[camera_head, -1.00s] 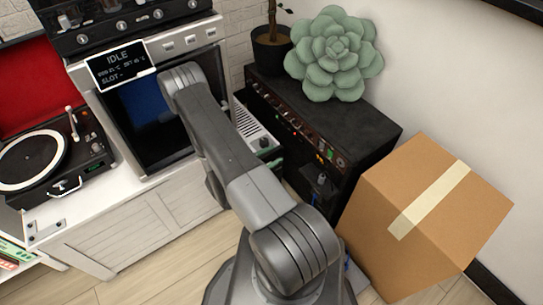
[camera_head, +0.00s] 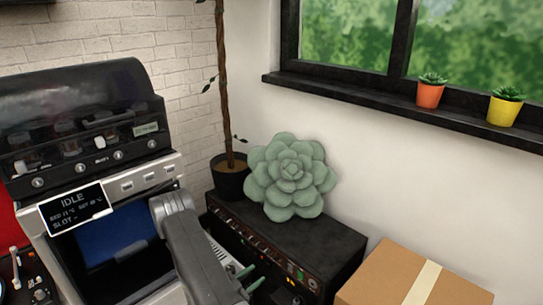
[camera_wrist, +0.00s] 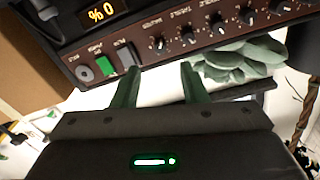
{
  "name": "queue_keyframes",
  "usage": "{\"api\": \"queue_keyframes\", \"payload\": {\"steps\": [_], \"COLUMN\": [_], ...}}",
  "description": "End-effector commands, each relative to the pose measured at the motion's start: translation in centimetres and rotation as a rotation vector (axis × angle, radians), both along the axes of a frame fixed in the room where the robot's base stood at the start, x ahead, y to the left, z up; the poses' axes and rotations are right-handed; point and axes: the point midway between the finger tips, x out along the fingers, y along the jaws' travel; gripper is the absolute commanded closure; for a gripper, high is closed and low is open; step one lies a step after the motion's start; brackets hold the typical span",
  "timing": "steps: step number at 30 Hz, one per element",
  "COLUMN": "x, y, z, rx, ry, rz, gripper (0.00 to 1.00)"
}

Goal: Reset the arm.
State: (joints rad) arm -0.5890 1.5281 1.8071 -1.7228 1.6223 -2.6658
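My arm (camera_head: 190,245) reaches in from the bottom of the head view, in front of the machine with the IDLE display. My gripper (camera_wrist: 158,72) shows in the wrist view with its two green fingers apart. Nothing is visibly held between them; a pale surface shows behind the gap. In the head view only its green fingers (camera_head: 250,277) show, beside the front of the black amplifier, partly hidden by my arm.
The machine's display (camera_head: 72,207) reads IDLE, above its dark opening. A cardboard box (camera_head: 385,275) stands at right. Two small pots (camera_head: 429,95) (camera_head: 503,111) sit on the windowsill.

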Motion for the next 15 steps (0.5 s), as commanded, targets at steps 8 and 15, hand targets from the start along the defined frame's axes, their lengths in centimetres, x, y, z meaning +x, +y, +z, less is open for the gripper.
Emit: {"api": "queue_keyframes", "payload": {"steps": [8,15], "x": [2.6,4.6], "y": [-2.9,-5.0], "z": [0.1,0.1], "rx": [0.001,0.0], "ry": [-0.002,-0.002], "rz": [-0.004,-0.002], "gripper": [0.61,0.61]}}
